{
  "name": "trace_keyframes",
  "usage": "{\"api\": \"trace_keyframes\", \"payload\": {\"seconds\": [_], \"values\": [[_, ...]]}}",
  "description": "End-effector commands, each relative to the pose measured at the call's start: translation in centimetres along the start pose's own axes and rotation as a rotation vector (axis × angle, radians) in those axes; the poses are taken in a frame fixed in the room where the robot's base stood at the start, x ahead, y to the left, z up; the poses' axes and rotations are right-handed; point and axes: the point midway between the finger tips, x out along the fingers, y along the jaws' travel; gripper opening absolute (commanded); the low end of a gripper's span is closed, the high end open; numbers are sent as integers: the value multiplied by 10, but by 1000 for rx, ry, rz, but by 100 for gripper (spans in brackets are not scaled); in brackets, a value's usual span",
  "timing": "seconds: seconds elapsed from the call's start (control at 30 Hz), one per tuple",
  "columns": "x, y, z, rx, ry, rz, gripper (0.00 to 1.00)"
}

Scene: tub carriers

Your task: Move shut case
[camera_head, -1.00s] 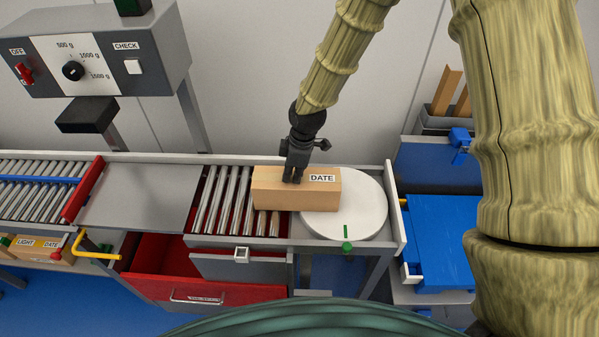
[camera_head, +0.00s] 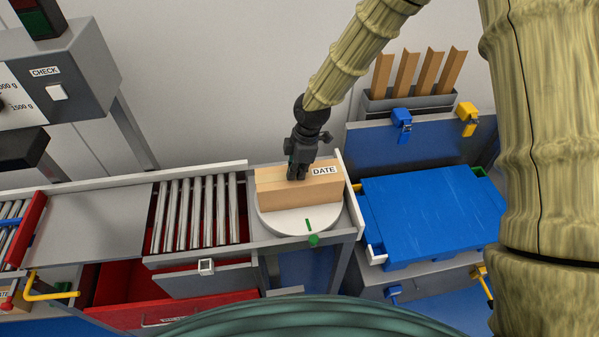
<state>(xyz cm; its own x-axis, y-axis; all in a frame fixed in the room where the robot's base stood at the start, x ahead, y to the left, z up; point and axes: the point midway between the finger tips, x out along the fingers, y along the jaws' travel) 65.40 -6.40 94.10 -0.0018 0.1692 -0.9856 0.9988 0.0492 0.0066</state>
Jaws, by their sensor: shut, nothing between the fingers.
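The case is a tan box (camera_head: 293,196) with a DATE label on its upper right face. It lies shut on the white round turntable (camera_head: 297,226) at the right end of the conveyor. My gripper (camera_head: 296,176) points down at the top of the case, near its middle. Its fingers are shut with nothing between them. They overlap the back of the case in the picture, and I cannot tell whether they touch it.
A roller section (camera_head: 200,212) lies left of the turntable, then a bare grey plate (camera_head: 88,225). A white end stop (camera_head: 351,190) borders the turntable. A blue platform (camera_head: 430,215) stands right. A red drawer (camera_head: 115,285) is open below.

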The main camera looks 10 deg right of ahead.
Motion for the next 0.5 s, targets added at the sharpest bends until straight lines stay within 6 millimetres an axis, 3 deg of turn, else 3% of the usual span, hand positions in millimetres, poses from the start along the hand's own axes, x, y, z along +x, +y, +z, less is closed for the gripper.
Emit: {"api": "trace_keyframes", "payload": {"seconds": [0.03, 0.23, 0.5], "values": [[9, -6, 7, 4, -8, -14, 0], [8, -6, 7, 5, -8, -14, 0], [-8, -4, 4, 5, -6, -11, 0]]}}
